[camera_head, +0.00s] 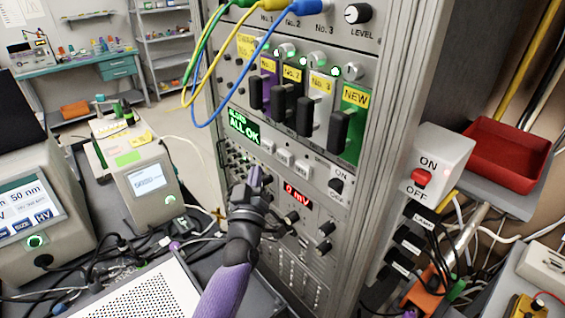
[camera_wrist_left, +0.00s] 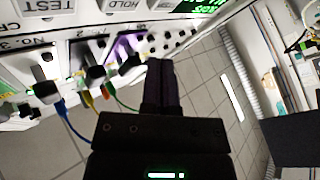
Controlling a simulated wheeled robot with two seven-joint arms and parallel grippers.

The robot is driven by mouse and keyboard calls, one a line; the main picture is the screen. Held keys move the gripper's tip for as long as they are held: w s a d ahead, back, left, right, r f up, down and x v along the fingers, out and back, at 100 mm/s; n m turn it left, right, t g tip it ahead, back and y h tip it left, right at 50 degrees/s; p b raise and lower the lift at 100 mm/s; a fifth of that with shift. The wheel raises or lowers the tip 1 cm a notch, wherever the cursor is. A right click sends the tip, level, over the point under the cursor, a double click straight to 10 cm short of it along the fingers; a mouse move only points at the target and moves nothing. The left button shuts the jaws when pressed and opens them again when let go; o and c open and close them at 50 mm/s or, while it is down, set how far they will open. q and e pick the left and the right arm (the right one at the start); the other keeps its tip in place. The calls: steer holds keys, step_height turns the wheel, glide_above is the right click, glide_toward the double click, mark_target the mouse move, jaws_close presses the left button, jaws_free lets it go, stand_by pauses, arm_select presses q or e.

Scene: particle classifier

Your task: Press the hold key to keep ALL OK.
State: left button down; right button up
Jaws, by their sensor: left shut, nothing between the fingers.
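The green display (camera_head: 243,126) on the instrument panel reads ALL OK. A short row of pale keys (camera_head: 284,156) sits to its right, with labels too small to read in the head view. In the left wrist view, which is upside down, the HOLD key (camera_wrist_left: 125,5) shows at the top edge, partly cut off, with the TEST key (camera_wrist_left: 40,9) to its left. My left gripper (camera_head: 256,178) is shut and empty, in front of the panel just below the keys. Its closed fingers also show in the left wrist view (camera_wrist_left: 161,85). My right gripper is not in view.
Slotted modules with black handles (camera_head: 306,116) stand above the keys. Green, yellow and blue cables (camera_head: 206,122) loop out in front of the panel's left side. A perforated metal box (camera_head: 135,295) lies below left.

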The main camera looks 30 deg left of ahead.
mark_target(280, 156)
arm_select(q)
steer(key=shift+w+d+b, duration=0.25)
steer(key=shift+w+d, duration=0.05)
steer(key=shift+w, duration=0.35)
steer(key=shift+w+d+b, duration=0.2)
steer(key=shift+w+d, duration=0.05)
steer(key=shift+w, duration=0.4)
steer(key=shift+w+d+b, duration=0.25)
steer(key=shift+w+d, duration=0.05)
steer(key=shift+w, duration=0.35)
stand_by(0.5)
steer(key=shift+w+d, duration=0.15)
steer(key=shift+w, duration=0.25)
steer(key=shift+w+d+b, duration=0.3)
steer(key=shift+w+b, duration=0.35)
steer(key=shift+w, duration=0.1)
stand_by(0.9)
steer(key=shift+s+a+p, duration=0.25)
steer(key=shift+s+p, duration=0.2)
steer(key=shift+s, duration=0.15)
steer(key=shift+s+a+p, duration=0.2)
steer(key=shift+s+p, duration=0.2)
steer(key=shift+s, duration=0.15)
